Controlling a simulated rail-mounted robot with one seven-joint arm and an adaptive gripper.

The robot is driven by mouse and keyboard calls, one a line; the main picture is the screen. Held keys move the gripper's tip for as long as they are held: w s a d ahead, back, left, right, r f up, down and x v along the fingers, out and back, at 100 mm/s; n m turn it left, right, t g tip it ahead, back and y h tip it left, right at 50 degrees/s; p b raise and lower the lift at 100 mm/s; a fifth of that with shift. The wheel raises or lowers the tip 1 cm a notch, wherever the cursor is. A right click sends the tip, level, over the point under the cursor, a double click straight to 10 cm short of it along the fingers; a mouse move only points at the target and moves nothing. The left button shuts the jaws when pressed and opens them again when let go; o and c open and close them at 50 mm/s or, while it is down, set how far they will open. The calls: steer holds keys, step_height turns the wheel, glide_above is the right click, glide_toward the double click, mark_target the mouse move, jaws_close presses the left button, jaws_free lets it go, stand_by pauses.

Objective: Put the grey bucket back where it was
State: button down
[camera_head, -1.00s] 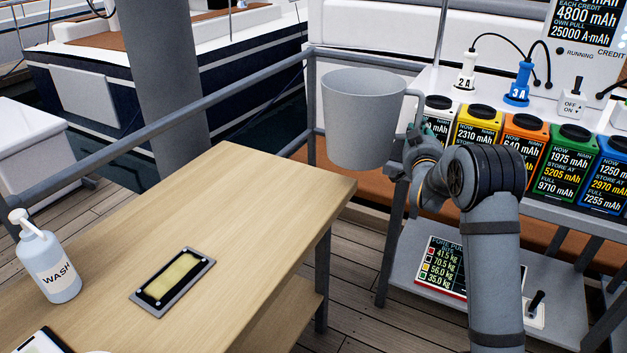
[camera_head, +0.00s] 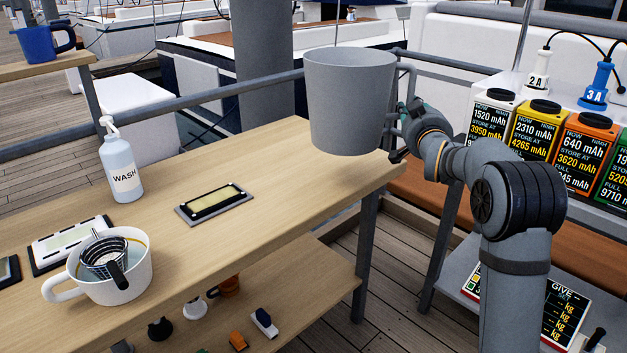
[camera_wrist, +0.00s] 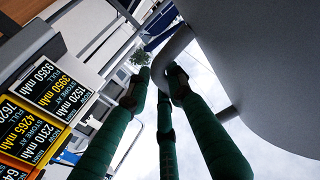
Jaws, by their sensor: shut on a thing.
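The grey bucket (camera_head: 350,105) is upright in the head view, held up in the air over the far right end of the wooden table (camera_head: 290,150). My gripper (camera_head: 399,122) is at the bucket's right side, shut on its handle. The wrist view shows the dark green fingers (camera_wrist: 158,82) around the curved handle, with the bucket's wall (camera_wrist: 260,70) filling the right. The bucket's inside is mostly hidden.
A wash bottle (camera_head: 123,172), a framed pad (camera_head: 214,203) and a white mug with a strainer (camera_head: 140,275) stand on the table. A blue mug (camera_head: 42,43) is far left. Battery packs (camera_head: 538,133) stand right. The table's far right end looks bare.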

steer(key=shift+w+a+f+p, duration=0.2)
steer(key=shift+w+a+f, duration=1.3)
steer(key=shift+f, duration=0.6)
steer(key=shift+w+a+f+p, duration=0.25)
steer(key=shift+w+a+f, duration=1.2)
steer(key=shift+f, duration=0.7)
steer(key=shift+w+a+f+p, duration=0.2)
steer(key=shift+w+a+f, duration=1.3)
steer(key=shift+f, duration=0.6)
steer(key=shift+w+d, duration=0.15)
steer(key=shift+f, duration=0.15)
steer(key=c, duration=1.6)
jaws_free()
steer(key=shift+o, duration=0.2)
steer(key=shift+r, duration=0.25)
steer(key=s+a+b, duration=0.1)
steer(key=s+b, duration=0.2)
steer(key=s, duration=0.9)
steer(key=shift+a+f, duration=0.15)
steer(key=shift+a, duration=0.05)
